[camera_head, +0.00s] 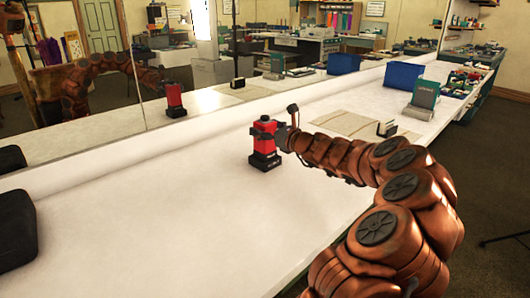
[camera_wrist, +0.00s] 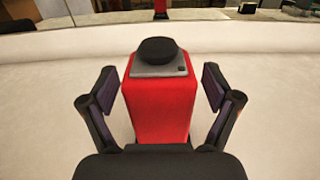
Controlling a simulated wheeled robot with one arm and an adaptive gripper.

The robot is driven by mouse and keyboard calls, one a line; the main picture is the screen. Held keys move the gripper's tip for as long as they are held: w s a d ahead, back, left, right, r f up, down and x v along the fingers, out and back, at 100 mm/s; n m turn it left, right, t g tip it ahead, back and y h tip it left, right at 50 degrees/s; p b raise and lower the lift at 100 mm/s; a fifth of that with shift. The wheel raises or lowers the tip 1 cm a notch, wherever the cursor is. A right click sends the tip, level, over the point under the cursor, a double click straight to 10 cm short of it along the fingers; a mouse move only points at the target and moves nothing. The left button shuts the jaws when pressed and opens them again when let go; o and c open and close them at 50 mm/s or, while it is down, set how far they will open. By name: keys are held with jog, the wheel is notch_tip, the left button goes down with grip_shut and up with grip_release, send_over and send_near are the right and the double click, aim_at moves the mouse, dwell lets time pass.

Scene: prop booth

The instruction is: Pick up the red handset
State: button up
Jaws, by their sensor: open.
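The red handset (camera_head: 264,137) stands upright on the white counter, with a black base and a dark top. In the wrist view the red handset (camera_wrist: 160,105) is in the middle, with a grey top plate and a round black knob. My gripper (camera_head: 276,133) is at its right side in the head view. In the wrist view my gripper (camera_wrist: 160,88) is open, with one finger on each side of the red body and a visible gap on both sides. The handset's lower part is hidden in the wrist view.
A mirror (camera_head: 110,70) runs along the back of the counter (camera_head: 130,220) and reflects the handset and my arm. A beige mat (camera_head: 350,123), a blue bin (camera_head: 402,76) and a grey-green stand (camera_head: 422,100) are farther right.

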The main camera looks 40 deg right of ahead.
grip_shut()
dwell(0.8)
